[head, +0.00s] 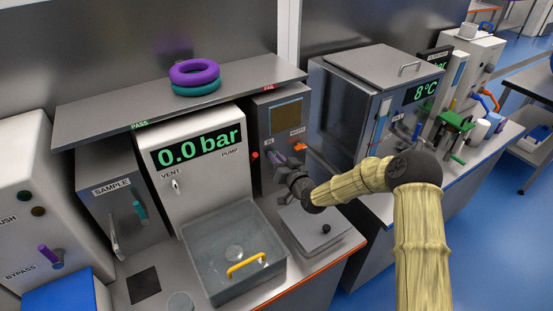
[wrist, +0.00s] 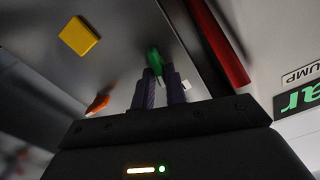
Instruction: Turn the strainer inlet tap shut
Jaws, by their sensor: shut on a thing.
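My gripper (head: 284,162) is at the front of a grey cabinet (head: 282,108) with a dark screen, near a small label that seems to read "IN". In the wrist view the two fingers (wrist: 160,82) are shut on a green tap handle (wrist: 155,60) that sticks out from the grey panel. In the head view the gripper hides this handle, and I cannot read a strainer name on the cabinet. An orange tap (head: 299,147) under a label like "WASTE" is close to its right; it also shows in the wrist view (wrist: 97,104).
A red knob (head: 254,155) is close left of my gripper; a red bar (wrist: 215,42) passes near the fingers. The white pump unit (head: 200,160) reads 0.0 bar. A clear-lidded basin (head: 222,292) with a yellow handle stands in front. A shelf (head: 110,117) overhangs, carrying two rings (head: 194,72).

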